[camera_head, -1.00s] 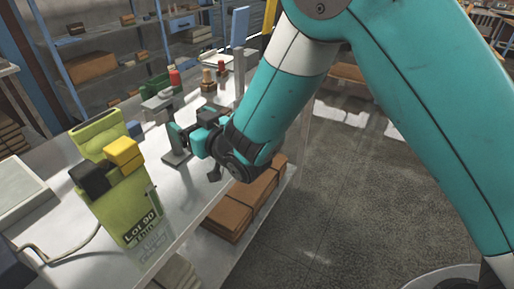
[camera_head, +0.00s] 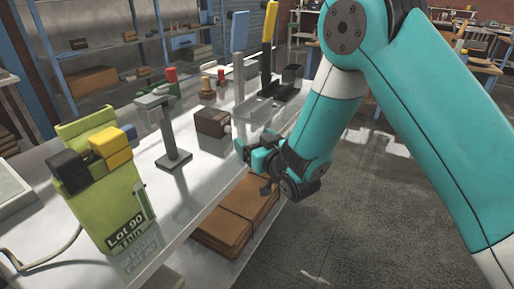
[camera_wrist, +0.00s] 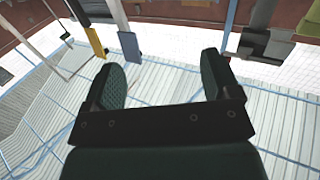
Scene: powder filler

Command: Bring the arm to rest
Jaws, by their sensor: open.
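My gripper (camera_head: 243,150) is at the end of my teal arm, by the front edge of the white bench (camera_head: 190,200), above the lower shelf. In the wrist view my gripper (camera_wrist: 165,75) shows its two dark fingers spread apart with nothing between them. My arm comes down from the upper right, bent at the elbow, over the floor in front of the bench.
A green machine (camera_head: 105,195) labelled "Lot 90" stands at the near left. A grey stand (camera_head: 172,130), a brown box (camera_head: 212,122) and blue and yellow uprights (camera_head: 268,45) stand along the bench. Brown boxes (camera_head: 237,215) lie on the lower shelf. The floor (camera_head: 370,220) at right is clear.

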